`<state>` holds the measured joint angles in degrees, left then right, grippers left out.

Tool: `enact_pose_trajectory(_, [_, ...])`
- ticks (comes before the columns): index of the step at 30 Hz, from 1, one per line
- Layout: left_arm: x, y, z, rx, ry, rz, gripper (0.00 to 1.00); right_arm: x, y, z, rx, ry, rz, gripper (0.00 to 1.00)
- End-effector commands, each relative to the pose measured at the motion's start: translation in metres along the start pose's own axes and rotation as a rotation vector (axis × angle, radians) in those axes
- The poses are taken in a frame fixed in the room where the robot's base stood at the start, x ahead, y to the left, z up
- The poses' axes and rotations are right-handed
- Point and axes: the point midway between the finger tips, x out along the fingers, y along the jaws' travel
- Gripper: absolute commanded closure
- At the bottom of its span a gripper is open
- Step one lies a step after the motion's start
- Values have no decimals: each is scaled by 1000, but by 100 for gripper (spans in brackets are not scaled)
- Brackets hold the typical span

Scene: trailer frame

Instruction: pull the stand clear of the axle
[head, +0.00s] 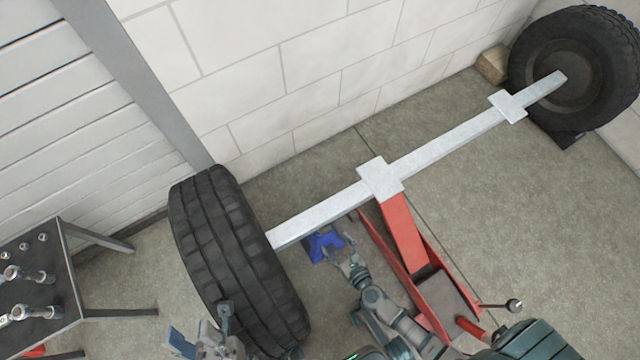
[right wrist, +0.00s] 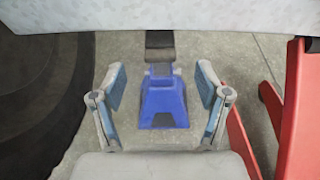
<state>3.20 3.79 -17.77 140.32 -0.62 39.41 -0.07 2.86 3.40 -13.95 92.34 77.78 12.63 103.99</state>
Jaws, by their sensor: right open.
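The blue stand (head: 322,247) is on the floor under the near end of the pale axle (head: 320,214), beside the near wheel. In the right wrist view the blue stand (right wrist: 163,106) shows a dark upper part reaching towards the axle (right wrist: 160,15); I cannot tell whether they touch. My right gripper (head: 340,248) is open at the stand. In its wrist view its fingers (right wrist: 160,88) are apart, one on either side of the stand, with gaps between. My left gripper (head: 204,330) is by the near wheel, fingers apart, nothing visible between them.
The near tire (head: 235,260) stands left of the stand, and a red floor jack (head: 400,235) is close on its right, under the axle plate. A tool table (head: 40,285) is at the left. A far wheel (head: 575,70) and brick wall are behind.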

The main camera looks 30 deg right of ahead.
Motion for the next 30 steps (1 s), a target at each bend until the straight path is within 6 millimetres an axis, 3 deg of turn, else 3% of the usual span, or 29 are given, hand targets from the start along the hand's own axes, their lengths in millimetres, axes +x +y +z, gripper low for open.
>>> enact_pose_trajectory(9, [2, 0, 5, 3, 32, 9, 60, 64, 0, -3, 1, 3, 0, 25])
enact_pose_trajectory(15, [7, 1, 4, 1, 57, 10, 60, 93, 0, -3, 1, 2, 0, 25])
enact_pose_trajectory(21, [12, 2, 1, -1, 84, 16, 60, 106, 0, -1, 0, 0, -1, 25])
enact_pose_trajectory(30, [14, 3, 1, 1, 89, 23, 60, 108, 0, 0, 0, -1, 0, 25])
